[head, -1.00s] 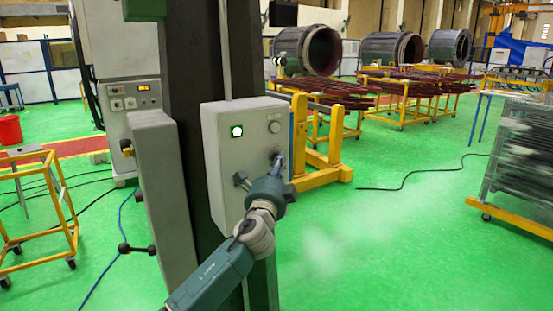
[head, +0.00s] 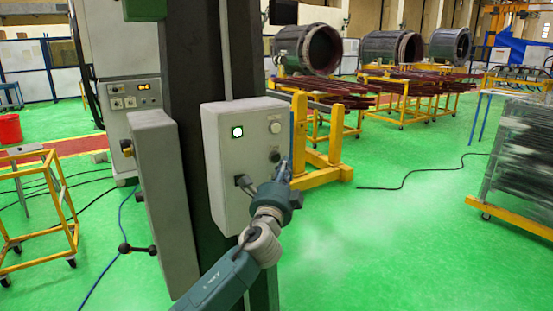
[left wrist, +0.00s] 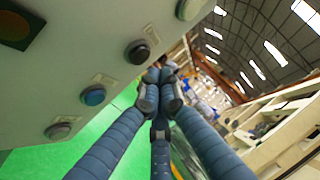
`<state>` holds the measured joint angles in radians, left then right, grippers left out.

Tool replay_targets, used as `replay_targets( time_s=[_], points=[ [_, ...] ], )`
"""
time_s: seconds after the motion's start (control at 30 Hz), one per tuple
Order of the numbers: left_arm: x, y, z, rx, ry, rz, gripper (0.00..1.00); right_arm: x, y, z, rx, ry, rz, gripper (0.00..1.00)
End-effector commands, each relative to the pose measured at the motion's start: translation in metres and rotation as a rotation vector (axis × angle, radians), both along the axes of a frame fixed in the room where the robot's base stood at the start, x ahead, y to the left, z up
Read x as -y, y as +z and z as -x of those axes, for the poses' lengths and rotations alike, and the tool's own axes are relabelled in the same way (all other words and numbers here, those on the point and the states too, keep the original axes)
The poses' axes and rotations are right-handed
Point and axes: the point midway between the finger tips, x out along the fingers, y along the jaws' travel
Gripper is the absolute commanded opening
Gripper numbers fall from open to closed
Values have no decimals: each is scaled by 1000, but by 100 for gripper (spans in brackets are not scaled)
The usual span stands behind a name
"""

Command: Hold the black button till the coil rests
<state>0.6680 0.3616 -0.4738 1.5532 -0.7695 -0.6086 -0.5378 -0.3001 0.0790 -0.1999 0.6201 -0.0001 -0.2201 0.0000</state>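My left gripper (head: 285,168) is just right of and below the button in the head view. In the left wrist view its fingers (left wrist: 160,74) are drawn together with nothing between them, and a gap shows between them and the button. I cannot pick out the coil in these frames. My right gripper is not in view.
The box also carries a lit green-framed lamp (head: 237,132) and a pale button (head: 275,127). A blue button (left wrist: 93,95) shows in the wrist view. A yellow stand (head: 322,170) is behind the box.

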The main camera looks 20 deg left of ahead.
Motion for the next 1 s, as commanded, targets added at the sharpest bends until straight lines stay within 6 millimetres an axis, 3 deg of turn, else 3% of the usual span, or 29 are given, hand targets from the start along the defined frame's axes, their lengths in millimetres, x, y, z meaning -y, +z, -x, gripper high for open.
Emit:
replay_targets(
  time_s=[0.4,1.0],
  points=[
    [30,1,24,0,-1,0,0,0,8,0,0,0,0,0],
    [31,0,25,0,0,0,0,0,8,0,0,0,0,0]
  ],
)
